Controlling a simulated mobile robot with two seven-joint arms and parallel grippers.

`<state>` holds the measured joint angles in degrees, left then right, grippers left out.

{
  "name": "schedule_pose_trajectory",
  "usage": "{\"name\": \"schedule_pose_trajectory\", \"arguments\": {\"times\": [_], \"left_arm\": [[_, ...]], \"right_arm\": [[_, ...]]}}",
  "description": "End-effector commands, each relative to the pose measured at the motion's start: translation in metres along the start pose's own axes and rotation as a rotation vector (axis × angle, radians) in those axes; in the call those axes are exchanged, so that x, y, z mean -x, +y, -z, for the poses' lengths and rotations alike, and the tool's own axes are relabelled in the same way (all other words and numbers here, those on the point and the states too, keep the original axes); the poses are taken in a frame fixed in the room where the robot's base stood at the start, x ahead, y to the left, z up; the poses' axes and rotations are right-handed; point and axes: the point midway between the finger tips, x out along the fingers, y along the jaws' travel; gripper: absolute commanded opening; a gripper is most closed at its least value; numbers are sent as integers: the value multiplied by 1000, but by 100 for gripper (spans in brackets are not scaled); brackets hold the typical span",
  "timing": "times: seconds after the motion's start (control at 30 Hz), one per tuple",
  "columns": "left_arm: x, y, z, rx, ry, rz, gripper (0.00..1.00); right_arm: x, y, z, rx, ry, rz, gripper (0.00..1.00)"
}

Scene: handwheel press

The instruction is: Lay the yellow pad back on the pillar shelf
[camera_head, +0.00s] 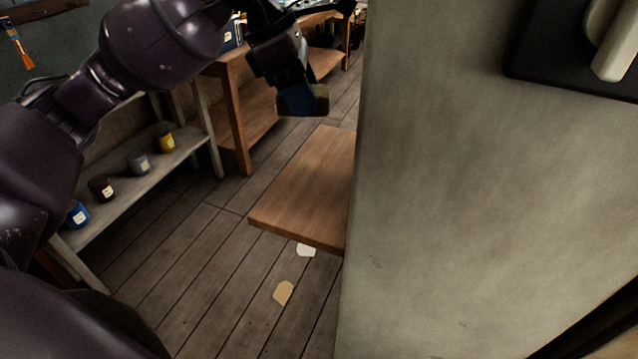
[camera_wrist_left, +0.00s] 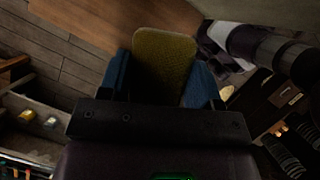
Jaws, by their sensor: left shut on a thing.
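My left gripper (camera_head: 303,101) is shut on the yellow pad (camera_head: 319,98), which shows as a small dull yellow edge in the head view. In the left wrist view, the pad (camera_wrist_left: 163,62) sticks out beyond the two blue fingers of the left gripper (camera_wrist_left: 160,85). The pillar shelf (camera_head: 305,190) is a bare brown wooden board against the grey pillar (camera_head: 450,200). The gripper and pad are above the shelf's far end in the picture, apart from it. The shelf wood also shows in the left wrist view (camera_wrist_left: 85,18). My right gripper is in neither view.
A low rack (camera_head: 125,185) with several small cans stands at the left. A wooden workbench (camera_head: 238,120) is behind it. Two scraps, one tan (camera_head: 284,292) and one white (camera_head: 306,250), lie on the plank floor. A black panel (camera_head: 570,45) is on the pillar.

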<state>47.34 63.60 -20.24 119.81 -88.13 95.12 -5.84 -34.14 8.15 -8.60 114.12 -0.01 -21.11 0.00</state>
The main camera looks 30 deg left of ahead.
Motion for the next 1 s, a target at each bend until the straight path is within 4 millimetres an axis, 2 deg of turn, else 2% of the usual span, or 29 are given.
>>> {"name": "schedule_pose_trajectory", "arguments": {"times": [0.17,0.43,0.7,0.83,1.0], "left_arm": [[-17,0,8,2,9,5,39],[-70,-1,30,3,7,7,39],[-122,-1,52,3,5,5,39],[-138,-1,59,2,5,3,39],[-146,0,63,1,5,2,39]], "right_arm": [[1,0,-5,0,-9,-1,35],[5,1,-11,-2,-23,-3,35],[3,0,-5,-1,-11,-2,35],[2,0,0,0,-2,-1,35],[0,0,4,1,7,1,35]]}}
